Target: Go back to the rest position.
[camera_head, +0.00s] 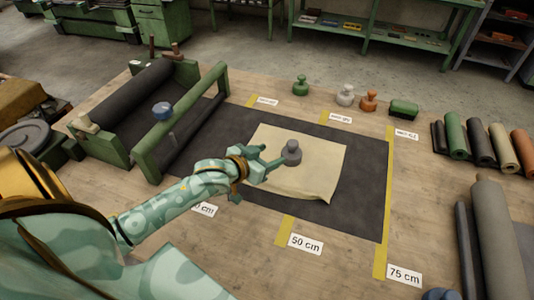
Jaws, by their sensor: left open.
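My left arm reaches in from the left. Its gripper (272,162) is open, low over the pale cream sheet (317,165). A dark grey knobbed weight (292,154) stands on the sheet at the gripper's fingertips. I cannot tell whether the fingers touch it. The sheet lies on a dark mat (362,200), and its lower right corner looks slightly curled. My right gripper is not in view.
A green roller frame (150,166) with a dark roll and blue knob stands left. Green, white and orange weights (345,94) line the back. Several rolls (480,142) lie right, with a large grey roll (496,235) nearer. Yellow strips (386,210) mark distances.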

